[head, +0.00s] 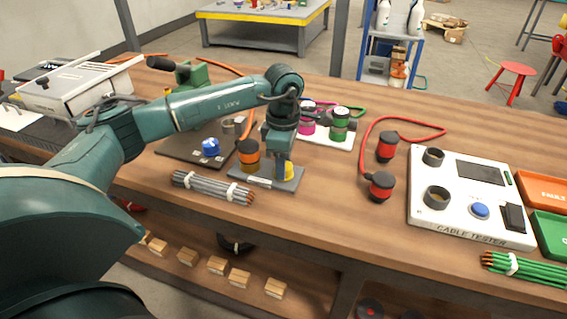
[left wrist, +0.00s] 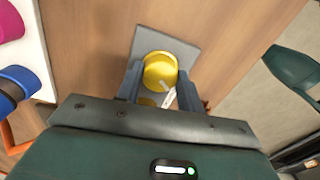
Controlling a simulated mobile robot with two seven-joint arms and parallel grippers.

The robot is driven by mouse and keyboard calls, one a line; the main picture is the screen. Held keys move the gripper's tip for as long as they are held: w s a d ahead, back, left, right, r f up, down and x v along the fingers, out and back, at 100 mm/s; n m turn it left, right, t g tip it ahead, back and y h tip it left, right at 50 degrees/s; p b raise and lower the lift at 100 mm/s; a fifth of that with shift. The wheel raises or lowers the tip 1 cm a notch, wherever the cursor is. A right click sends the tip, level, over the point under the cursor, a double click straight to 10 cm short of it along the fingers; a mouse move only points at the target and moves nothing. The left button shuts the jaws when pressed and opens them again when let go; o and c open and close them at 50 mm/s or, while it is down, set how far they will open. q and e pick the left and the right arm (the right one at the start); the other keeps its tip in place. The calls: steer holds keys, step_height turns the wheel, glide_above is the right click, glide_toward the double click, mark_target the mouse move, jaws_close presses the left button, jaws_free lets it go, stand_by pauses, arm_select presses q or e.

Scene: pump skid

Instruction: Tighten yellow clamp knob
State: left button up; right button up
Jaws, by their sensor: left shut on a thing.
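The yellow clamp knob (head: 289,172) is low in front of my left arm's end in the head view, on a grey base plate (head: 262,183). In the left wrist view the round yellow knob (left wrist: 159,70) stands between the two fingers of my left gripper (left wrist: 159,84). The fingers are shut on it from both sides, and the plate (left wrist: 180,50) shows beyond it. A white strip lies beside the knob. In the head view my left gripper (head: 283,162) points down and partly hides the knob. My right gripper is not in view.
A white board with green and magenta connectors (head: 340,125) is behind.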

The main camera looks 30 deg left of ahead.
arm_select(q)
steer(key=shift+m, duration=0.6)
steer(key=o, duration=1)
step_height(320, 180, up, 13)
steer(key=shift+r, duration=0.15)
stand_by(0.4)
